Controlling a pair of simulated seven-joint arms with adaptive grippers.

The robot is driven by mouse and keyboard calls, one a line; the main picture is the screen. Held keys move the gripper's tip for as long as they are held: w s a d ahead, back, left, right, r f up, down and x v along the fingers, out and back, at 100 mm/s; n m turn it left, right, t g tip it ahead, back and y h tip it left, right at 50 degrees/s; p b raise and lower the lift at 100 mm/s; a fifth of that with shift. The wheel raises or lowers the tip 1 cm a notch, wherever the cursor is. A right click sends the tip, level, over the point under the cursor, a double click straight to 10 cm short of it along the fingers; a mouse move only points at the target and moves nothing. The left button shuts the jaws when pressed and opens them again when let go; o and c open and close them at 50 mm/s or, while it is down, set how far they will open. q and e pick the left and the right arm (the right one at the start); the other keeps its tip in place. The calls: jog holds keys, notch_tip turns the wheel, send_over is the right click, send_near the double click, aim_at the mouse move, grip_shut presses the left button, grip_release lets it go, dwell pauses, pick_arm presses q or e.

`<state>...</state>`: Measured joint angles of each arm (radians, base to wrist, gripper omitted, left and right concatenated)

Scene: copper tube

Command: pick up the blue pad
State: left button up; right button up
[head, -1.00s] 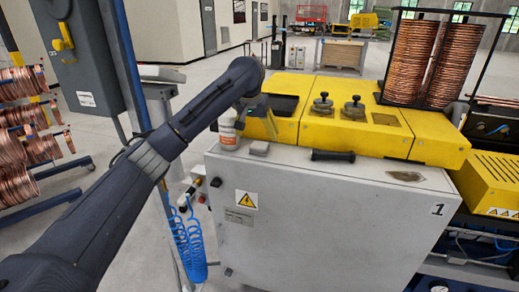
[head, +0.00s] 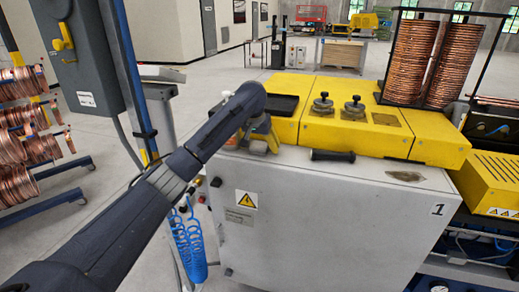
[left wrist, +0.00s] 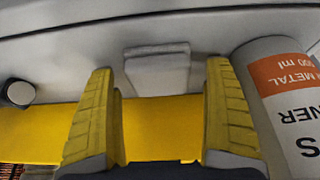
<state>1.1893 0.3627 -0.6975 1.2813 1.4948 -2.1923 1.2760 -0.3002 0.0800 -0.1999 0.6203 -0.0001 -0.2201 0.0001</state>
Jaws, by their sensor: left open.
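A small pad (left wrist: 157,72), grey rather than blue in these pictures, lies on the pale top of the machine cabinet. In the head view the pad (head: 258,147) is mostly hidden by my left gripper (head: 260,138). In the left wrist view my left gripper (left wrist: 160,85) is open, with one yellow finger on each side of the pad in the picture. The pad appears beyond the fingers, with a visible gap on both sides. I cannot tell how far the fingertips are above the top. My right gripper is not in view.
A white can with an orange label (left wrist: 285,95) stands close beside the right finger in the left wrist view. A yellow machine housing (head: 370,128) rises behind the pad.

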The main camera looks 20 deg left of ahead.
pick_arm(q)
jog(key=shift+c, duration=0.3)
jog(key=c, duration=1.1)
jog(key=shift+c, duration=0.6)
jog(key=shift+r, duration=0.1)
jog(key=shift+r, duration=0.55)
jog(key=shift+s+r, duration=0.1)
jog(key=shift+s, duration=0.05)
jog(key=s, duration=1.7)
jog(key=shift+s, duration=0.35)
